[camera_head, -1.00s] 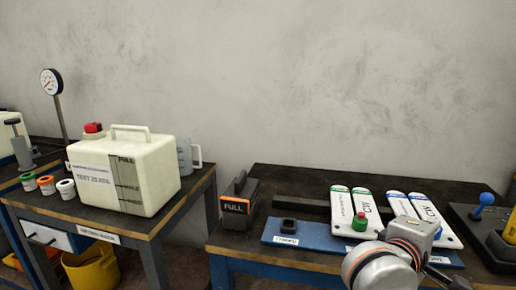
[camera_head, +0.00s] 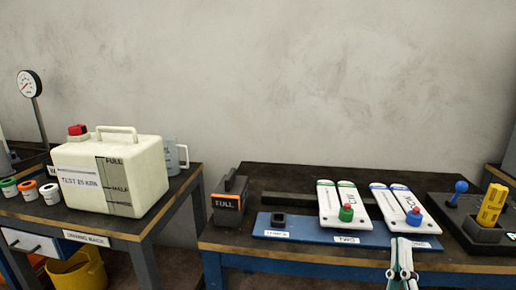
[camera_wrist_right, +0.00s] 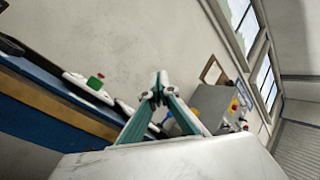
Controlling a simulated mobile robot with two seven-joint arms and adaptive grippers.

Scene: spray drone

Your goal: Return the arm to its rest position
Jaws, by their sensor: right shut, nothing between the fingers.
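My right gripper (camera_head: 401,262) is low at the right of the head view, in front of the right workbench's front edge. Its fingers are together and empty. In the right wrist view the closed fingertips (camera_wrist_right: 159,84) point up past the bench towards the wall. My left gripper is not in view.
The right workbench (camera_head: 235,252) also carries a battery marked FULL (camera_head: 228,205) and a black tray (camera_head: 455,236) with a blue ball-topped lever (camera_head: 458,190) and a yellow block (camera_head: 491,205). The left table holds a white tank (camera_head: 80,190). A yellow bucket (camera_head: 80,272) stands below.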

